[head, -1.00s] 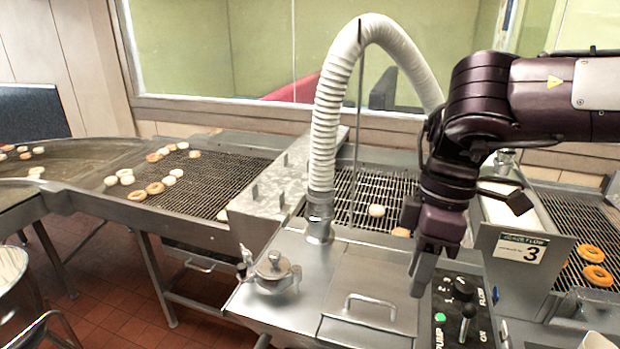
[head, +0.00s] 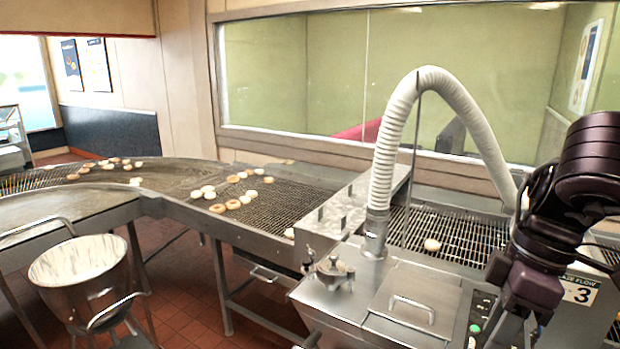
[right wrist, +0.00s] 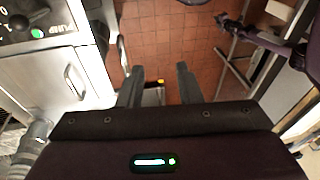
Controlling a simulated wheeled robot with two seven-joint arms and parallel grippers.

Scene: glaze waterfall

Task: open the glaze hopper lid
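The hopper lid (head: 447,293) is a flat square metal panel with a bar handle (head: 410,308), closed flush on top of the glaze machine. It also shows in the right wrist view (right wrist: 42,75), with its handle (right wrist: 75,82) at left. My right gripper (right wrist: 158,84) is open and empty, its fingers over red floor tiles, beside the machine and apart from the handle. In the head view my right arm is at the right, its fingertips hard to make out. A dark purple arm, apparently my left, shows at the top right of the wrist view; its gripper (right wrist: 226,20) is too small to read.
A white ribbed hose (head: 384,155) arches from the machine top. A small capped fitting (head: 333,270) stands left of the lid, and a control panel (head: 482,305) lies right of it. Conveyors (head: 450,232) with doughnuts run behind. A metal bowl (head: 80,262) stands at left.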

